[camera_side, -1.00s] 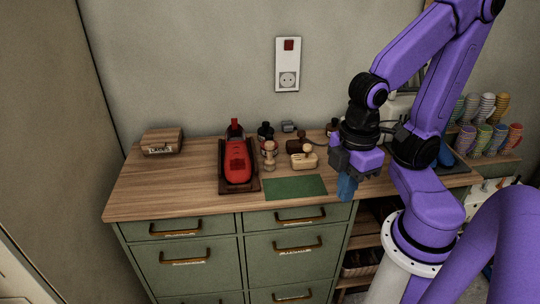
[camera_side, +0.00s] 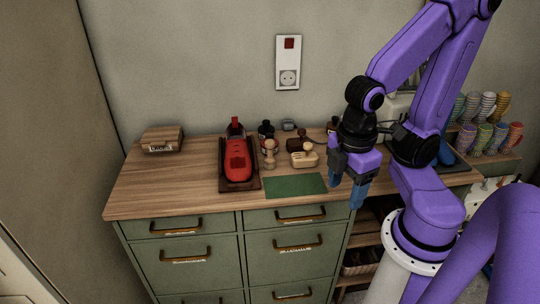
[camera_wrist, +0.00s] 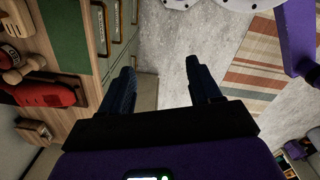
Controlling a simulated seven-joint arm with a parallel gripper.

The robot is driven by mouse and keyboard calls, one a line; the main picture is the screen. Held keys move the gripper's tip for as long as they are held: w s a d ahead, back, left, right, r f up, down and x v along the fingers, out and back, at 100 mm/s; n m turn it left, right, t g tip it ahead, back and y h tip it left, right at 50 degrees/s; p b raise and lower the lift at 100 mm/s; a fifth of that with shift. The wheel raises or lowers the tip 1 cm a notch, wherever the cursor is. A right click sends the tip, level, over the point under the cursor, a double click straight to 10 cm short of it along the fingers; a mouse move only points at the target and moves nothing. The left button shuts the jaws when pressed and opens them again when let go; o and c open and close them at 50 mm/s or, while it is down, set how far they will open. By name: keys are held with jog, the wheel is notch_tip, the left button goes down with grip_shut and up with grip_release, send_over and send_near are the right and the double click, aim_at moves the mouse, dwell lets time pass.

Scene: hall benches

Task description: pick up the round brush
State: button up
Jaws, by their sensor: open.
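A small wooden piece with a round knob on top (camera_side: 269,154), which looks like the round brush, stands upright on the wooden bench top, just right of a red shoe (camera_side: 238,162). It also seems to show at the left edge of the wrist view (camera_wrist: 22,69). A pale block-shaped brush (camera_side: 305,159) lies to its right. My gripper (camera_side: 345,190) is open and empty, with blue fingers pointing down near the bench's front edge, to the right of the brush and apart from it. In the wrist view my gripper (camera_wrist: 160,68) has only floor between its fingers.
A green mat (camera_side: 295,186) lies at the front of the bench. Dark jars (camera_side: 265,131) and a dark brown brush (camera_side: 297,145) stand behind. A wooden box (camera_side: 162,140) is at the far left, striped cups (camera_side: 485,138) at the right. The bench's left part is clear.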

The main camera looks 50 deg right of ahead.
jog(key=w+d+f+n+h, duration=0.1)
jog(key=w+d+f+h, duration=0.2)
jog(key=d+f+h, duration=0.15)
jog(key=n+t+h, duration=0.4)
jog(key=n+t, duration=1.1)
jog(key=n, duration=0.1)
send_near(268, 140)
jog(key=shift+t, duration=0.3)
jog(key=x, duration=0.6)
jog(key=shift+f, duration=0.35)
jog(key=x, duration=0.4)
jog(key=shift+s+d+f, duration=0.2)
jog(key=shift+d+f, duration=0.05)
jog(key=shift+f, duration=0.05)
jog(key=shift+w+d, duration=0.25)
jog(key=shift+w, duration=0.3)
jog(key=c, duration=1)
